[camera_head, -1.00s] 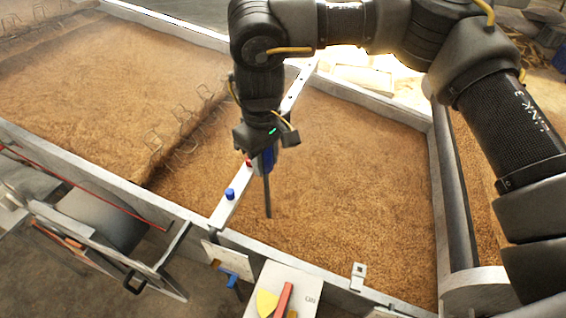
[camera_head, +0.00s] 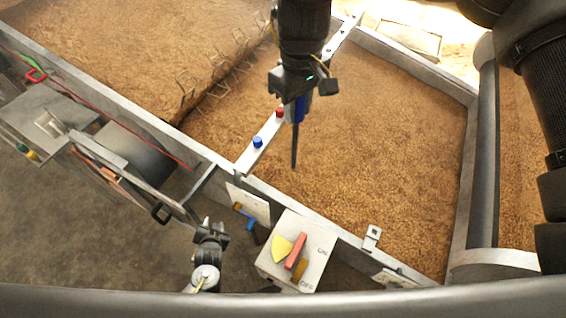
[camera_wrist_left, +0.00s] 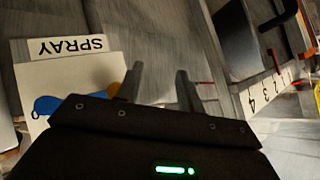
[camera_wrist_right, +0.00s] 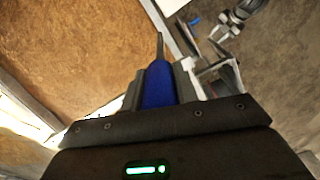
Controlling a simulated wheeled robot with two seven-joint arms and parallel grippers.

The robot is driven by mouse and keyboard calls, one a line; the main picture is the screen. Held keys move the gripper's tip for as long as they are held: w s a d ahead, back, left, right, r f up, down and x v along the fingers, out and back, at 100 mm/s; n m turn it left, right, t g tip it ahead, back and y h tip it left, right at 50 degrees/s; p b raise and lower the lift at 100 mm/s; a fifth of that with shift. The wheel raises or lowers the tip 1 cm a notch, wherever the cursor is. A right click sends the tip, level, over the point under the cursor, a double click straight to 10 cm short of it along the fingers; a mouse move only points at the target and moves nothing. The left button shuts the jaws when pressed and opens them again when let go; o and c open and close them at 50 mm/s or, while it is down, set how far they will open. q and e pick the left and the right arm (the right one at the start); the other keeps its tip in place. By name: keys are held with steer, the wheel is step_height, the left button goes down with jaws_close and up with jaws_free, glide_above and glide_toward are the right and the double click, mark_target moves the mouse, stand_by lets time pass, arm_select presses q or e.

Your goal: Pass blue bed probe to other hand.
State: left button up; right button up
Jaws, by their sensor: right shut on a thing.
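The blue bed probe (camera_head: 299,110) has a blue handle and a thin dark rod pointing down over the grain. My right gripper (camera_head: 298,92) is shut on its handle. The blue handle also shows between the fingers in the right wrist view (camera_wrist_right: 159,84). My left gripper (camera_head: 208,230) is low in the head view, outside the bed wall and well apart from the probe. In the left wrist view its two fingers (camera_wrist_left: 158,78) stand apart with nothing between them.
A white divider bar (camera_head: 251,156) carries a blue knob (camera_head: 257,141) and a red knob (camera_head: 280,112). A control box (camera_head: 309,262) with a red lever stands right of my left gripper. A SPRAY sign (camera_wrist_left: 70,46) and blue spray handle (camera_wrist_left: 60,103) are near it.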

arm_select(q)
steer(key=w+d+r+t, duration=0.2)
steer(key=w+r, duration=0.1)
steer(key=r, duration=0.5)
steer(key=w+d+r+n+t, duration=0.1)
steer(key=w+d+r, duration=0.15)
steer(key=r, duration=0.55)
steer(key=w+d+r+t, duration=0.2)
steer(key=d+r, duration=0.1)
steer(key=r, duration=0.6)
steer(key=t+h, duration=0.2)
steer(key=h, duration=0.5)
glide_toward(295, 132)
steer(key=x, duration=1.2)
steer(key=shift+w+d+f, duration=0.1)
steer(key=shift+w, duration=0.25)
jaws_close()
arm_select(e)
steer(key=o, duration=1.1)
